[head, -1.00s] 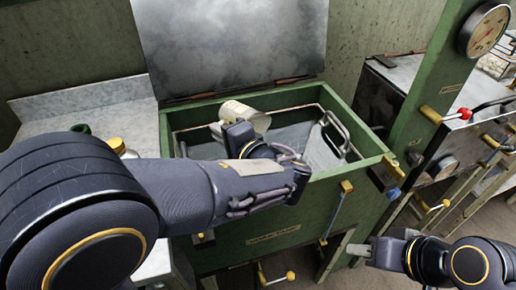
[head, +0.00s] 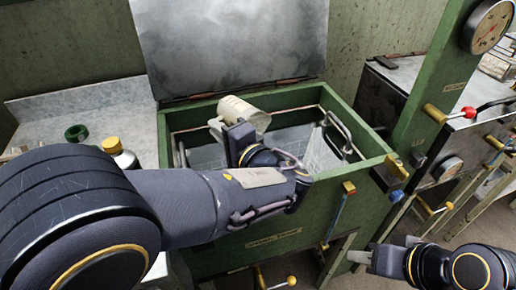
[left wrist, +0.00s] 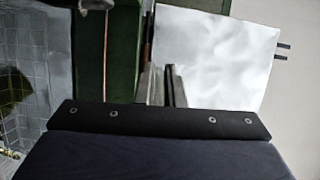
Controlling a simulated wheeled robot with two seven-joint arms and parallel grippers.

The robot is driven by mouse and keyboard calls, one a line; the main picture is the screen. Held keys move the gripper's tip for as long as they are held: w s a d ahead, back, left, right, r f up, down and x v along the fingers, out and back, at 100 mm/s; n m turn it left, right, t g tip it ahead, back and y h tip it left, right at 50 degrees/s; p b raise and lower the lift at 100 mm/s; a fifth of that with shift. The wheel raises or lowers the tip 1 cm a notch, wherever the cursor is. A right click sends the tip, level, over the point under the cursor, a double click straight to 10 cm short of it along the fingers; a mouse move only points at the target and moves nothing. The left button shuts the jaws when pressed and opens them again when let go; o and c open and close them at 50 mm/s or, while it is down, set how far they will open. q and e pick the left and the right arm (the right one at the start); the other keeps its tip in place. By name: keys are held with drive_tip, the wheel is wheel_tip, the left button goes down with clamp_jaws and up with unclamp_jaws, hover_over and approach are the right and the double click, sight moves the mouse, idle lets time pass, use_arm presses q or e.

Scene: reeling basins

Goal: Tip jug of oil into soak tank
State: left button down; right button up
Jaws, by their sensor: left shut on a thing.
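A cream jug (head: 246,112) is tilted well over, almost on its side, above the inside of the green soak tank (head: 277,240) in the head view. My left gripper (head: 233,138) is shut on the jug from the near side. The gripper and wrist hide part of the jug, and I cannot make out any stream of oil. In the left wrist view the finger ends (left wrist: 164,86) show near the tank's green rim (left wrist: 122,50). My right gripper (head: 384,258) is low at the right, outside the tank and away from the jug; its jaw opening is unclear.
The tank's grey lid (head: 235,45) stands open behind it. A marble counter (head: 75,103) at the left holds a green ring (head: 76,132) and a gold-capped bottle (head: 120,153). A green post with a gauge (head: 487,27) and levers stands at the right.

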use_arm(q)
drive_tip(key=shift+s+d+r+t+y+b, duration=0.1)
drive_tip(key=shift+s+r+t+y+b, duration=0.05)
drive_tip(key=shift+r+t+y+b, duration=0.3)
drive_tip(key=shift+s+d+r+t+y+b, duration=0.15)
drive_tip(key=shift+r+t+b, duration=0.1)
drive_tip(key=shift+r, duration=0.25)
idle(0.4)
